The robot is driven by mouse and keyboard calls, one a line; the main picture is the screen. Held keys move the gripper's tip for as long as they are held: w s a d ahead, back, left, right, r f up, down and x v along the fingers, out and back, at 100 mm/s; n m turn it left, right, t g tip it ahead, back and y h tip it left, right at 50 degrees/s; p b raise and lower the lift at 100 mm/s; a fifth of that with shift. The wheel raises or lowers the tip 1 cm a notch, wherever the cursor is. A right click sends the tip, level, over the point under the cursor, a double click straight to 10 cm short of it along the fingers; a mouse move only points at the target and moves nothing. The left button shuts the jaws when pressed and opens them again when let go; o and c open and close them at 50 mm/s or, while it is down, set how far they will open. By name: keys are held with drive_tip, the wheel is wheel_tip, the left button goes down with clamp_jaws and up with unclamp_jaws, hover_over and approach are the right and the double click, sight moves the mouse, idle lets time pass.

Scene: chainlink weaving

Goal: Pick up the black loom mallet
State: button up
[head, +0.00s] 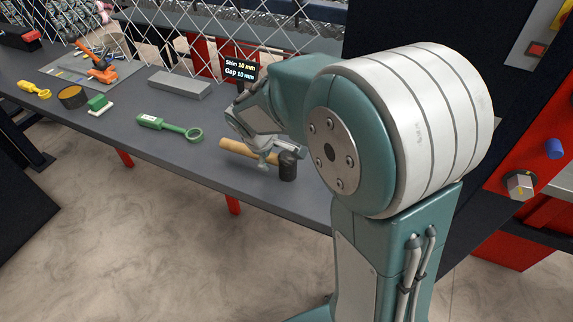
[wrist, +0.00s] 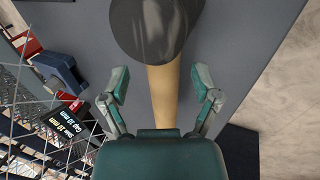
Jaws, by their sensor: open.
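The black loom mallet lies on the dark table, with its black head (head: 288,166) toward the right and its wooden handle (head: 240,149) toward the left. In the wrist view its black head (wrist: 158,25) fills the top middle and the handle (wrist: 164,95) runs down between my fingers. My gripper (wrist: 162,88) is open, with one finger on each side of the handle and a visible gap on both sides. In the head view my gripper (head: 262,145) is over the handle near the head. The lower handle is hidden behind my gripper's body in the wrist view.
A green ring-ended tool (head: 172,126) lies left of the mallet. A grey bar (head: 179,84) and a small display (head: 240,71) stand behind, near the chainlink mesh (head: 160,35). The table's front edge is close.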

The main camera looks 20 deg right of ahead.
drive_tip(key=shift+x, duration=0.85)
drive_tip(key=shift+a, duration=0.4)
drive_tip(key=shift+d, duration=0.15)
clamp_jaws()
drive_tip(key=shift+r, duration=0.1)
